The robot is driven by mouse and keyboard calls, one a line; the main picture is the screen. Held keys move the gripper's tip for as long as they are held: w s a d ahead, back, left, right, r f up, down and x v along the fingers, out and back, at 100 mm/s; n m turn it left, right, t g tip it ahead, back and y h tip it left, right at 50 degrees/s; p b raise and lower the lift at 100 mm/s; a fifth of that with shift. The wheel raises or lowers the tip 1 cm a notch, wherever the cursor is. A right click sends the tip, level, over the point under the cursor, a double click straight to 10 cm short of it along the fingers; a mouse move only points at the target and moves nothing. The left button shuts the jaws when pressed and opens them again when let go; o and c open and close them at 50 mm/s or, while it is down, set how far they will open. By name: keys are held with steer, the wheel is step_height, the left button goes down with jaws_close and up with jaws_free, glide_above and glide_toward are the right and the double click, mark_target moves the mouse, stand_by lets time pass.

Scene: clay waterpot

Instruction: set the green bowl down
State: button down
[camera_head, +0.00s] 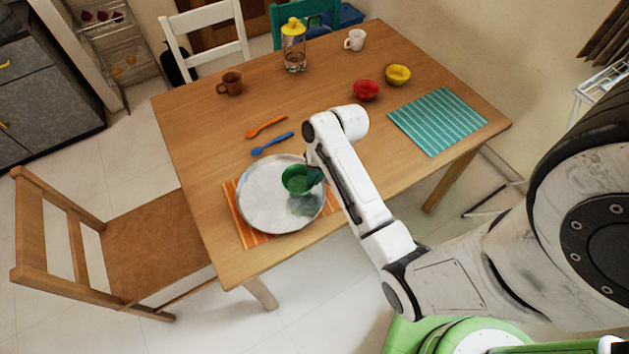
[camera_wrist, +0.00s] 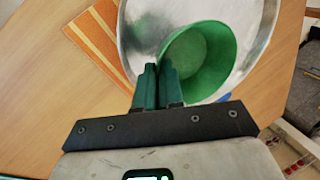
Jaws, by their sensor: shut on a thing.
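The green bowl (camera_head: 295,179) is over the round silver tray (camera_head: 262,215) near the table's front left edge. A dark reflection of the bowl shows on the tray just in front of it, and the bowl looks a little above the metal. In the wrist view, my gripper (camera_wrist: 160,75) is shut on the rim of the green bowl (camera_wrist: 202,58) at its left side, and the bowl's inside looks empty. The silver tray (camera_wrist: 140,25) spreads behind it. The bowl's underside is hidden in both views. In the head view, my gripper (camera_head: 314,176) is partly hidden by my arm.
The tray lies on an orange striped mat (camera_head: 232,205). An orange spoon (camera_head: 267,127) and a blue spoon (camera_head: 272,143) lie behind it. Red (camera_head: 366,90) and yellow (camera_head: 398,75) bowls, a teal mat (camera_head: 438,121), mugs and a yellow-lidded jar (camera_head: 294,47) stand farther off.

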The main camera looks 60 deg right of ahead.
mark_target(314, 189)
steer(key=shift+f+p, duration=0.3)
steer(key=shift+f, duration=1.25)
steer(key=shift+f, duration=0.1)
steer(key=c, duration=1.3)
jaws_free()
steer(key=shift+o, duration=0.2)
steer(key=v, duration=1.1)
steer(key=s+a+n, duration=0.2)
steer(key=a+n, duration=0.1)
steer(key=a, duration=0.3)
steer(key=s+a+n+g+h, duration=0.1)
steer(key=s+a+n, duration=0.2)
steer(key=a, duration=0.3)
steer(key=s+a+f+n+g+h, duration=0.1)
steer(key=s+a+n, duration=0.2)
steer(key=a, duration=0.3)
steer(key=shift+s+n, duration=0.25)
steer(key=shift+n, duration=0.65)
